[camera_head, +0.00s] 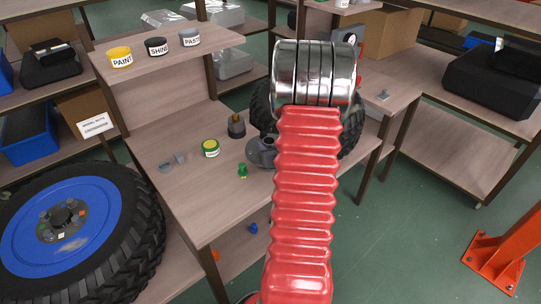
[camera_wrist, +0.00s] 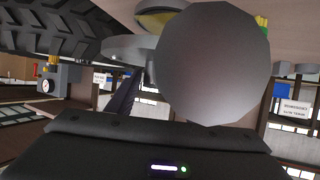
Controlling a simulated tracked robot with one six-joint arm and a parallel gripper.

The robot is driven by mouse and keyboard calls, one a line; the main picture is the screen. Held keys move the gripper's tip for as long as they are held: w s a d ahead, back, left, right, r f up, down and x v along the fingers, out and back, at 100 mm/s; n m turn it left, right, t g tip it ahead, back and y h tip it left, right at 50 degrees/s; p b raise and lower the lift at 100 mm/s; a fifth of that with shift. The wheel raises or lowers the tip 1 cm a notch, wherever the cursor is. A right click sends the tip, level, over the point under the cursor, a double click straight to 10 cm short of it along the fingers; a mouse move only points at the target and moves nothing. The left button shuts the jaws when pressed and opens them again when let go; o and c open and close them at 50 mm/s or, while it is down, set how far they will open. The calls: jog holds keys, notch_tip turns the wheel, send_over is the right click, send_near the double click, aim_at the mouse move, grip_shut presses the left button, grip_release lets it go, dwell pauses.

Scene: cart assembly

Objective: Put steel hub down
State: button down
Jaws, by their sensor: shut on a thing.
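A large smooth grey round piece, which I take to be the steel hub (camera_wrist: 215,62), fills the upper middle of the wrist view, close to the camera. My gripper (camera_wrist: 150,82) is shut on it; the hub hides most of the jaws. In the head view my red arm and its shiny wrist hide the gripper and the held hub. A grey round part (camera_head: 262,152) shows just left of my arm at the workbench (camera_head: 215,205); I cannot tell whether it rests there or belongs to what I hold.
A black tyre (camera_head: 352,125) stands behind my arm. A green-labelled tin (camera_head: 210,147), a dark pot (camera_head: 236,126), a small green piece (camera_head: 242,170) and grey bits (camera_head: 172,162) lie on the bench. A blue-rimmed wheel (camera_head: 62,232) is at left. The bench's front left is clear.

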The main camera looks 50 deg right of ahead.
jog(key=shift+f, duration=0.1)
jog(key=shift+f, duration=0.15)
jog(key=shift+f, duration=1.95)
jog(key=shift+f, duration=0.1)
jog(key=c, duration=0.9)
grip_release()
jog(key=shift+f, duration=0.1)
jog(key=v, duration=1.2)
